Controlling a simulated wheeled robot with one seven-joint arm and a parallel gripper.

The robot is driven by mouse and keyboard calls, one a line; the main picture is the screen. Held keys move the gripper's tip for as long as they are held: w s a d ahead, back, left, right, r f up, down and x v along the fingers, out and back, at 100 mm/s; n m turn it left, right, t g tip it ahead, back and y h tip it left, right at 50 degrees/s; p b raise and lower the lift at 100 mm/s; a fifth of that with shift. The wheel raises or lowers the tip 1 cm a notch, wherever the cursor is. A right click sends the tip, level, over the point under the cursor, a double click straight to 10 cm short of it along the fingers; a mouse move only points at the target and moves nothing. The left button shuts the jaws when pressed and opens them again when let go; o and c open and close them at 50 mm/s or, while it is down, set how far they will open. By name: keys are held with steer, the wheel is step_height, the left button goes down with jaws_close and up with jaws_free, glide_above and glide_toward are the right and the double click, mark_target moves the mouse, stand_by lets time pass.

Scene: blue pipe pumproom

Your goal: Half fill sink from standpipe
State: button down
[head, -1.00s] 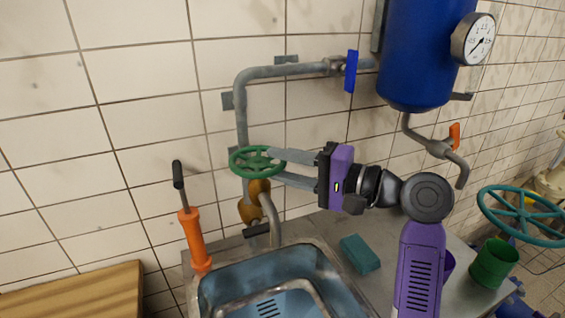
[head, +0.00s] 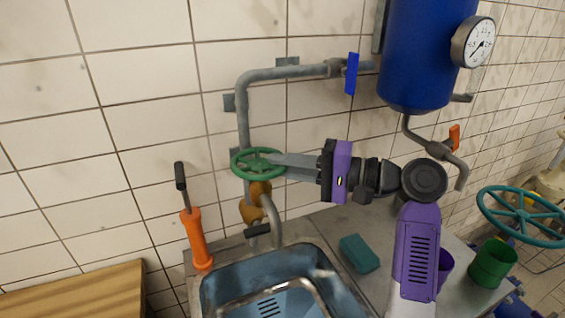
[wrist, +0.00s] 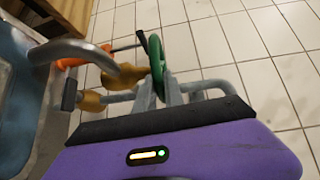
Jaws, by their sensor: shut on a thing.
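The green handwheel (head: 247,168) sits on the standpipe's brass valve body (head: 250,212), above the sink (head: 335,290). My gripper (head: 274,163) reaches in from the right with its fingers together on the wheel's right rim. In the wrist view, the fingers (wrist: 172,92) meet the wheel (wrist: 157,60), which is seen nearly edge-on. The grey spout (head: 273,218) curves down over the back of the sink. I see no clear stream below it. The sink's lower front is cut off by the picture edge, and I cannot tell the water level.
A blue tank with a gauge (head: 473,43) hangs at upper right; a blue lever (head: 351,73) is on the upper pipe. A teal sponge (head: 359,253) and green mug (head: 492,263) stand right of the sink. An orange-handled tool (head: 196,240) stands left.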

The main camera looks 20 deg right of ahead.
steer(key=shift+w+d+n+g+y, duration=0.15)
steer(key=shift+w+n+g+y, duration=0.1)
steer(key=shift+n+g+y, duration=0.45)
steer(key=shift+w+d+n+g+y, duration=0.1)
steer(key=shift+w+n+g+y, duration=0.1)
steer(key=shift+n+g+y, duration=0.5)
steer(key=shift+h, duration=0.3)
steer(key=c, duration=1.5)
jaws_free()
steer(key=shift+o, duration=0.2)
steer(key=b+v, duration=0.1)
steer(key=v, duration=0.6)
steer(key=shift+d, duration=0.4)
steer(key=shift+s, duration=0.1)
